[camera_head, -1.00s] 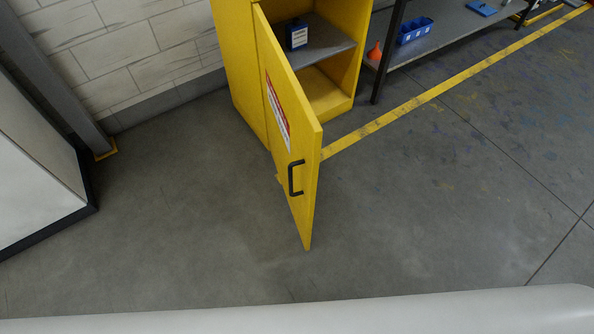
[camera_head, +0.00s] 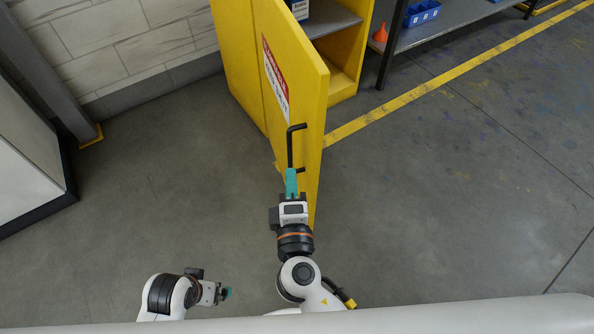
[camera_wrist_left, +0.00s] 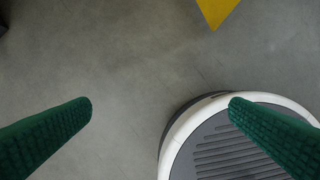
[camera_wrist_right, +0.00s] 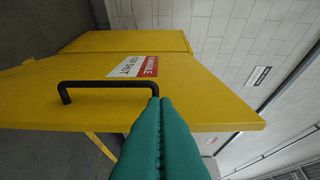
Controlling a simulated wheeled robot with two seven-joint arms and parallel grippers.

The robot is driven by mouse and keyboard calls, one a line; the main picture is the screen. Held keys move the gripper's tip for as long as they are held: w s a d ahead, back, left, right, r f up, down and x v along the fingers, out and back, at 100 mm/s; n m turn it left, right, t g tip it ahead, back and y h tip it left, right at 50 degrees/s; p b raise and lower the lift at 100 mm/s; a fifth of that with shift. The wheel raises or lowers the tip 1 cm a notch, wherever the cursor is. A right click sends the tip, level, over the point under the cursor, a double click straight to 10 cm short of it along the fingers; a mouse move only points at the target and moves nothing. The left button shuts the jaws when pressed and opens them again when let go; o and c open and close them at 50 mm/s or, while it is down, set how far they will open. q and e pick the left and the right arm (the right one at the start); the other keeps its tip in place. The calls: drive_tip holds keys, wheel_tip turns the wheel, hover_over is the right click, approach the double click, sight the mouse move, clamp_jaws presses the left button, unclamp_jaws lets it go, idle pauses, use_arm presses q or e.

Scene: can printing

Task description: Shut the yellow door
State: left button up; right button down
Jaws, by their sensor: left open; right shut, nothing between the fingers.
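The yellow door (camera_head: 303,83) of a yellow cabinet (camera_head: 237,66) stands open, swung out toward me. A black bar handle (camera_head: 290,147) and a red and white label (camera_head: 275,82) are on its outer face. My right gripper (camera_head: 291,174) is shut and empty at the handle's lower end; whether it touches cannot be told. In the right wrist view its green fingertips (camera_wrist_right: 159,101) lie together by one end of the handle (camera_wrist_right: 100,84). My left gripper (camera_head: 227,293) is open and low at the front, away from the door. The door's bottom corner (camera_wrist_left: 217,10) shows in the left wrist view.
A workbench at the right holds an orange funnel (camera_head: 380,34) and a blue bin (camera_head: 422,13). A pale cabinet (camera_head: 25,175) stands at the left. The floor (camera_head: 150,190) left of the door is clear.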

use_arm(q)
drive_tip(key=shift+s+f+p, duration=0.2)
drive_tip(key=shift+f+p, duration=0.55)
drive_tip(key=shift+f, duration=2.1)
use_arm(e)
drive_tip(key=w+d, duration=0.3)
drive_tip(key=w, duration=0.6)
drive_tip(key=shift+w+d, duration=0.25)
drive_tip(key=shift+d, duration=0.15)
